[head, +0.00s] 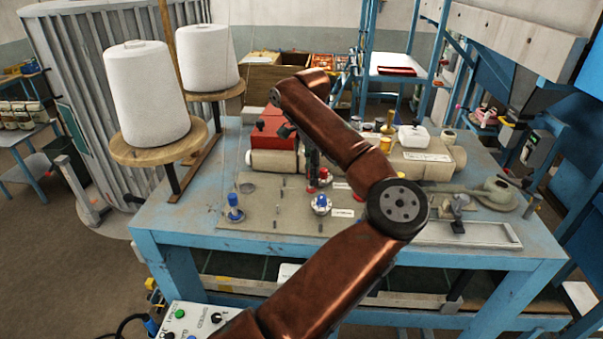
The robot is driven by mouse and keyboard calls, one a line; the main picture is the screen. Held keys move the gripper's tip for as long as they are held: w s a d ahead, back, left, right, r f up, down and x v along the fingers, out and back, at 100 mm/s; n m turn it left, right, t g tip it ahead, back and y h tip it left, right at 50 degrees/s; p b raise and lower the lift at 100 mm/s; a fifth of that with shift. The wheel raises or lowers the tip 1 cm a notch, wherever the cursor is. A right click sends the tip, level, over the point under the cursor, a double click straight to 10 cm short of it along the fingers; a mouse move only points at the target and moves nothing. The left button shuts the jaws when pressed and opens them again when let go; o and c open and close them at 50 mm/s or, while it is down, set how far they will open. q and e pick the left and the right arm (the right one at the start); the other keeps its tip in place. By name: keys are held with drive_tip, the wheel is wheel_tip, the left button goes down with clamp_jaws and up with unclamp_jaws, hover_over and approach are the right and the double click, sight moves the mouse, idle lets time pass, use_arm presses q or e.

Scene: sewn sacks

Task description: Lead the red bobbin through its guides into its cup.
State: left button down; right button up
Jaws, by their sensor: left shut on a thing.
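My left gripper (313,178) points down over the grey board (262,212) on the blue table. It is small and partly hidden by my own copper arm. It is shut on a small red thing at its tips, which looks like the red bobbin (325,174); its lower end and any thread on it are hard to make out. A blue bobbin (235,207) stands upright at the board's left. A blue-topped white bobbin (320,204) stands just in front of the gripper. Small pegs, perhaps guides (276,209), stand on the board. A round shallow cup (247,188) shows at the back left. My right gripper is out of view.
Two large white thread cones (146,95) stand on wooden discs at the left. A red and cream sewing machine (275,140) stands behind the board. A metal tray (470,235) lies at the right front. My forearm covers the board's middle right.

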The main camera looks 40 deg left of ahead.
sight(324, 172)
use_arm(q)
drive_tip(key=w, duration=0.2)
drive_tip(key=shift+w+d+f, duration=0.35)
drive_tip(key=shift+w+f, duration=0.05)
drive_tip(key=shift+w+d, duration=0.25)
drive_tip(key=shift+w, duration=0.25)
drive_tip(key=shift+s+d+r, duration=0.35)
drive_tip(key=shift+s+d, duration=0.1)
drive_tip(key=shift+d, duration=0.05)
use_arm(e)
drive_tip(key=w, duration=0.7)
use_arm(q)
drive_tip(key=shift+w+d+f+p, duration=0.2)
drive_tip(key=shift+w+d+p, duration=0.3)
drive_tip(key=shift+w, duration=0.35)
drive_tip(key=shift+w+d, duration=0.3)
drive_tip(key=shift+s+d+r, duration=0.15)
drive_tip(key=shift+d+r, duration=0.05)
drive_tip(key=shift+d, duration=0.2)
drive_tip(key=shift+a+r+p, duration=0.1)
drive_tip(key=shift+r+p, duration=0.4)
drive_tip(key=shift+r, duration=0.3)
drive_tip(key=shift+r+p, duration=0.55)
drive_tip(key=shift+r, duration=0.25)
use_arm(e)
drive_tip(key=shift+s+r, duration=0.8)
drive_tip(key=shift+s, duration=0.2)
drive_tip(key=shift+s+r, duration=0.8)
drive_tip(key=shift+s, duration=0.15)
